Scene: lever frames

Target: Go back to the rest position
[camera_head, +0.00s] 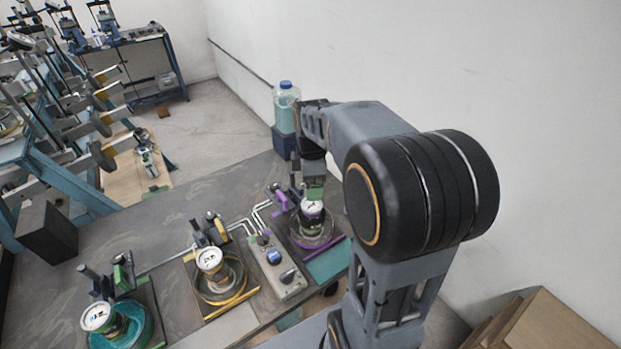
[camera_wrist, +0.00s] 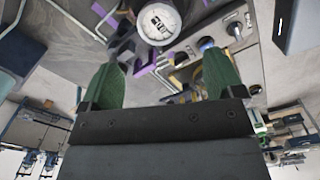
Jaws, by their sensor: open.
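My gripper (camera_head: 305,178) hangs over the right end of the workbench, close above and behind the purple-marked station (camera_head: 321,241). In the wrist view my gripper (camera_wrist: 165,75) shows two green fingers spread apart with nothing between them. A white-topped gauge (camera_wrist: 159,22) sits just beyond the fingertips; in the head view this gauge (camera_head: 312,209) is partly hidden below the gripper. I cannot tell from the frames whether a finger touches it. My arm reaches in from the right.
A yellow-marked station (camera_head: 238,301) and a teal one (camera_head: 139,330) stand further left on the bench. A grey control box (camera_head: 275,262) with knobs lies between stations. A blue-capped bottle (camera_head: 286,108) stands behind my gripper. A white wall (camera_head: 400,50) is behind the arm.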

